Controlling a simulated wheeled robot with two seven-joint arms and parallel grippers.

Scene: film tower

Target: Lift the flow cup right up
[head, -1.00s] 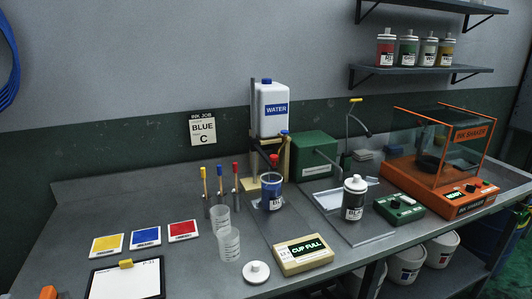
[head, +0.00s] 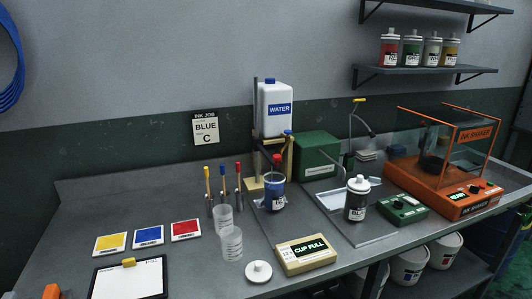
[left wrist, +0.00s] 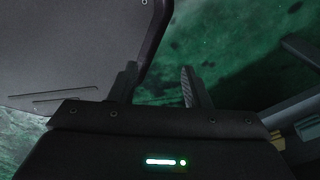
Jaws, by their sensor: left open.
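A translucent pot of blue ink (head: 272,198) stands at the middle of the bench in the head view. A red knob (head: 277,159) shows just above its rim. I take this knob for the top of the flow cup; the cup's body cannot be made out in the pot. A yellow box (head: 307,254) in front has a lit display reading "CUP FULL". My left gripper (left wrist: 158,86) is open in the left wrist view, with nothing between its fingers and a blurred green floor beyond. Neither gripper shows in the head view, so my left gripper is away from the pot.
Behind the pot stand a WATER container (head: 277,108) and a green box (head: 315,152). Clear beakers (head: 230,243) and upright coloured-top tools (head: 223,184) stand to its left. A black-labelled bottle (head: 356,200) is to its right, before the orange shaker (head: 445,198).

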